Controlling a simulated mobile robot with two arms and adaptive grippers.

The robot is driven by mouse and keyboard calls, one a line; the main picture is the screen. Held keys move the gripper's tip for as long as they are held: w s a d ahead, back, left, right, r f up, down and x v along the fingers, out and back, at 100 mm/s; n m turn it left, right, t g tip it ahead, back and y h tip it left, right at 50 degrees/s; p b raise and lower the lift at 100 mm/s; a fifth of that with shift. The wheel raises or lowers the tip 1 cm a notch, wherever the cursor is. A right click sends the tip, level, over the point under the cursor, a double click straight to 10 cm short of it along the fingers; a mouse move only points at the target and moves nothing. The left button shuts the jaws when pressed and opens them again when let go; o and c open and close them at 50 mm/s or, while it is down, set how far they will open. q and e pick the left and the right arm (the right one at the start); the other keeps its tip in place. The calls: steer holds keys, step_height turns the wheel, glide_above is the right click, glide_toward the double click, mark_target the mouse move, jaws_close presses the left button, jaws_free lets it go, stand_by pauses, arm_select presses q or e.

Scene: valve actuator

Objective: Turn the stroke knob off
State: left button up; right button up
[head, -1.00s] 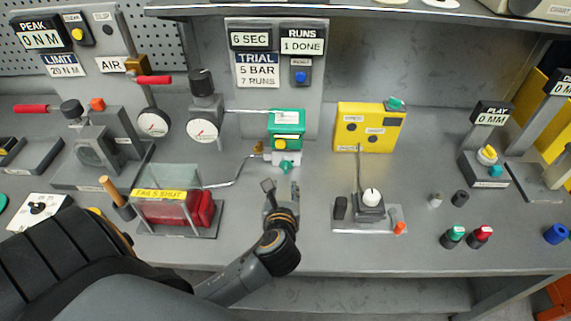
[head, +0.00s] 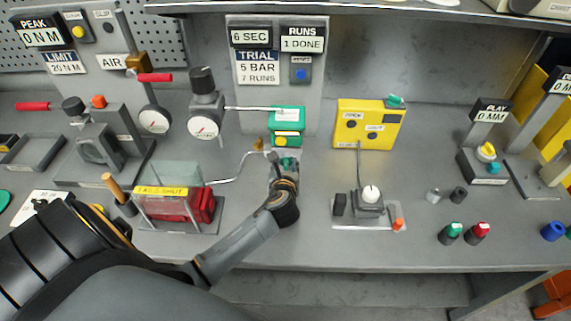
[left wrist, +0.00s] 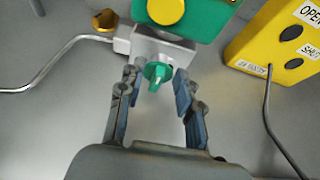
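A small green knob (left wrist: 158,74) with a raised grip sticks out from the grey block (left wrist: 160,48) under the green box (head: 287,121) with a yellow button (left wrist: 166,10). I can read no label on this knob. My left gripper (head: 284,160) is at the knob and mostly hides it in the head view. In the left wrist view the left gripper (left wrist: 155,88) is open, one finger on each side of the knob, with gaps visible between the fingers and the knob. My right gripper is in no view.
A yellow box (head: 370,124) with a dark cable stands to the right. A brass fitting with a grey pipe (left wrist: 52,62) lies to the left of the block. A red device under a clear cover (head: 175,205) stands left of my forearm. The bench between is clear.

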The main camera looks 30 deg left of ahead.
arm_select(q)
steer(key=c, duration=0.6)
jaws_close()
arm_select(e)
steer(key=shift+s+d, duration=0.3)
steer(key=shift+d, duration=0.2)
arm_select(q)
steer(key=shift+d+r+p, duration=0.1)
steer(key=shift+r+p, duration=0.1)
steer(key=shift+p, duration=0.5)
steer(key=m+p, duration=0.1)
steer(key=p, duration=0.1)
steer(key=m+y+p, duration=0.1)
steer(key=shift+w+d+g+p, duration=0.2)
steer(key=shift+d+g+p, duration=0.1)
steer(key=shift+p, duration=0.1)
steer(key=shift+w+d+f+m+g+y+p, duration=0.1)
steer(key=shift+m+g+y+p, duration=0.05)
steer(key=shift+m+y+p, duration=0.35)
steer(key=shift+w+d+f+m+g+y+p, duration=0.15)
steer(key=shift+m+y+p, duration=0.2)
steer(key=shift+p, duration=0.2)
steer(key=shift+f+m+y+p, duration=0.15)
steer(key=shift+m+y+p, duration=0.15)
steer(key=shift+m, duration=0.15)
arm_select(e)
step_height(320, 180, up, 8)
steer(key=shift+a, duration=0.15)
